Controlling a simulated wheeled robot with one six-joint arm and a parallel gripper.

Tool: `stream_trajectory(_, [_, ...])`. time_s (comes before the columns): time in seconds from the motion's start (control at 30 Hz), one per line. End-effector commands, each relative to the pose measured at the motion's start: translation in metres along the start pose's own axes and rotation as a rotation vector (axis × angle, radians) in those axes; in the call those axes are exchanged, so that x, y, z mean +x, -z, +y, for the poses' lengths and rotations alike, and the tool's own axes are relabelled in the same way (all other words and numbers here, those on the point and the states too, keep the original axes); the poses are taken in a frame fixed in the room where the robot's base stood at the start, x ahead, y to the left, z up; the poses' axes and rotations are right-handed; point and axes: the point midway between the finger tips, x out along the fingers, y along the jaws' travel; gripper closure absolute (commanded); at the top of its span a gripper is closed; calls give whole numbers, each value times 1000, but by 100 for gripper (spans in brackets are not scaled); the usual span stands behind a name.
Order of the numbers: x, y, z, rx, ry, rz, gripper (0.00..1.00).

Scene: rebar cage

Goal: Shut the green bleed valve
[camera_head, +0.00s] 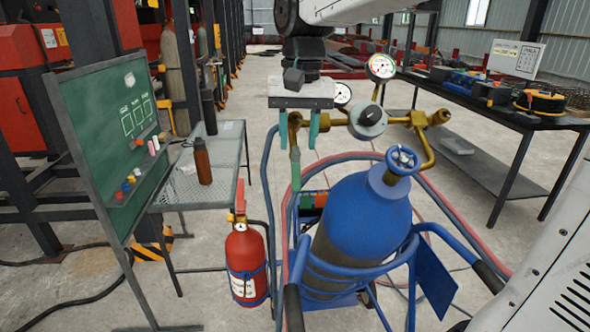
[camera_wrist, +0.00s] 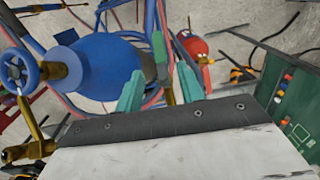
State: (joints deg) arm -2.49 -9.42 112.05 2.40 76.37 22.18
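The blue cylinder (camera_head: 362,225) stands in a blue cart, with a blue handwheel (camera_head: 402,160) on top and a brass regulator with gauges (camera_head: 381,67). A slim green piece (camera_head: 295,168) hangs below the regulator's left brass end (camera_head: 295,122); it seems to be the green bleed valve or its fitting. It also shows in the wrist view (camera_wrist: 160,48). My gripper (camera_head: 299,142) is above it, its two teal fingers apart with brass seen between them in both views. In the wrist view the open fingers (camera_wrist: 160,68) flank the brass and green piece. I cannot tell whether they touch it.
A red fire extinguisher (camera_head: 245,262) stands left of the cart. A green board (camera_head: 112,135) and a mesh table (camera_head: 215,155) with a brown bottle (camera_head: 202,161) are at left. A dark workbench (camera_head: 490,105) is at right. Red and blue hoses loop around the cylinder.

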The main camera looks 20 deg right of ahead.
Motion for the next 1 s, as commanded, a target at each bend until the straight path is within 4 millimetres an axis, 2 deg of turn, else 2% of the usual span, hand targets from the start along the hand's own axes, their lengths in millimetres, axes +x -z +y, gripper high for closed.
stream_trajectory(0.43, [64,0,-2,-1,-1,-3,62])
stream_trajectory(0.6, [74,0,-2,-2,0,-1,62])
stream_trajectory(0.83, [75,0,-2,-2,0,-1,62])
stream_trajectory(0.87, [75,0,-2,-2,0,-1,65])
stream_trajectory(0.9, [75,0,-2,-2,0,-1,76])
stream_trajectory(1.0, [75,0,-2,-2,0,0,100])
